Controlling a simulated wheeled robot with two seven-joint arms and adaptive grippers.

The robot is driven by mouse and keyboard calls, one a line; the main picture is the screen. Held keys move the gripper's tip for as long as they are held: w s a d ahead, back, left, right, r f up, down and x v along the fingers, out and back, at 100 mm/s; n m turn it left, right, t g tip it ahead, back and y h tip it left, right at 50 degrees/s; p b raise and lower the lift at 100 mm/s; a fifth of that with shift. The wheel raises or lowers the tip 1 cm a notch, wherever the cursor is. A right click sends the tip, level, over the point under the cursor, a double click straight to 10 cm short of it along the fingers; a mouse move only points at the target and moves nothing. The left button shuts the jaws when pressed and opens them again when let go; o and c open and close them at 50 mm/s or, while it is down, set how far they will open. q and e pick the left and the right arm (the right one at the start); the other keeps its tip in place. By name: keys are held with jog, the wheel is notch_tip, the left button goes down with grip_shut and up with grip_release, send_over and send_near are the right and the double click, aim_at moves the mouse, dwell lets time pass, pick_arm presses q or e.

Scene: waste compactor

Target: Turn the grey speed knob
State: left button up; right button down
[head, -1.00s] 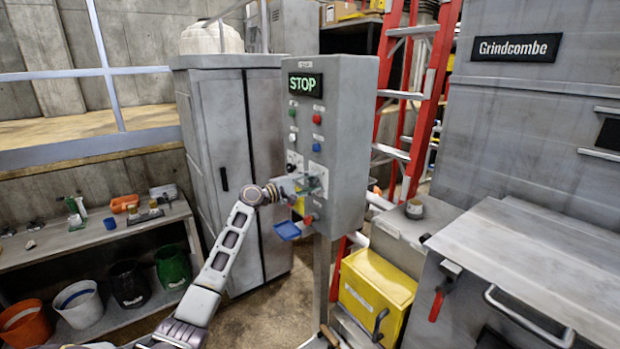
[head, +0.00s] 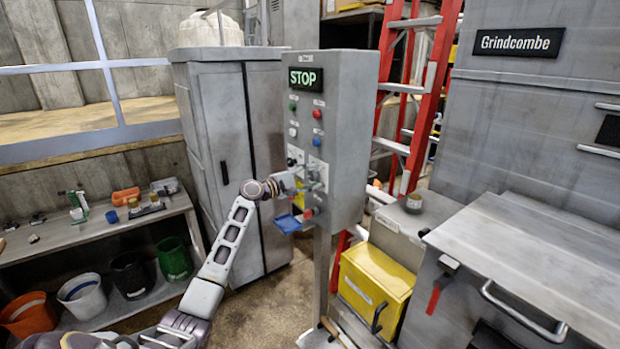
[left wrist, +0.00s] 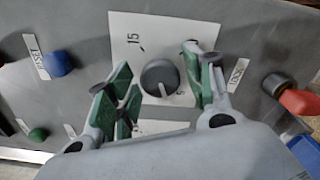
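The grey speed knob (left wrist: 158,77) is a round dark grey dial with a light pointer line on a white scale plate (left wrist: 150,29), in the middle of the left wrist view. My left gripper (left wrist: 157,62) is open, its green-padded fingers on either side of the knob with gaps showing. I cannot tell how far the fingertips are from the panel. In the head view my left gripper (head: 310,184) is at the lower front of the grey control box (head: 345,130) and hides much of that area. My right gripper is not in view.
The box has a lit STOP display (head: 305,79), a red button (head: 317,114) and a blue button (head: 316,142). A red-tipped control (left wrist: 298,101) is right of the fingers. A blue tray (head: 288,223) hangs below. A red ladder (head: 424,100) stands behind.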

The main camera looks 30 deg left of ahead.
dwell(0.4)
pick_arm(q)
jog(key=v, duration=1.2)
dwell(0.3)
jog(key=shift+m, duration=0.3)
dwell(0.5)
